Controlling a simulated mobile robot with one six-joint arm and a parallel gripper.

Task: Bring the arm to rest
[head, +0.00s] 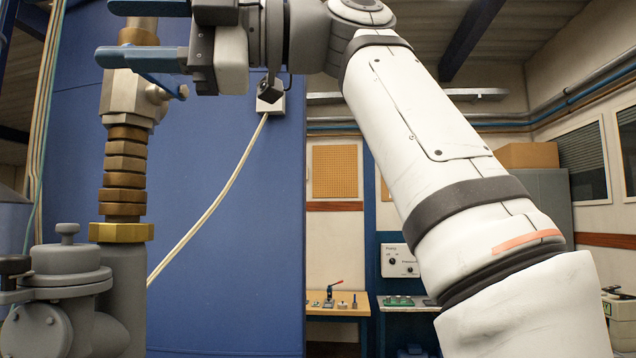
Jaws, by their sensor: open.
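My arm (430,140) is white with dark joint bands. It rises from the lower right and bends left at the top of the head view. My gripper (104,33) is at the upper left, pointing left, with two blue fingers spread apart, one above the other. A vertical stack of brass and steel fittings (126,165) stands there. Its upper part shows between the fingers, and the lower finger crosses in front of it. I cannot tell whether they touch. Nothing is clearly gripped. The top of the arm and gripper is cut off by the frame edge.
A grey cast pipe body (66,262) carries the fittings at the left. A blue panel (225,230) with a white cable (210,208) stands behind. Farther back are a wooden bench (340,311) with small tools, a control box (398,261) and a grey cabinet (545,200).

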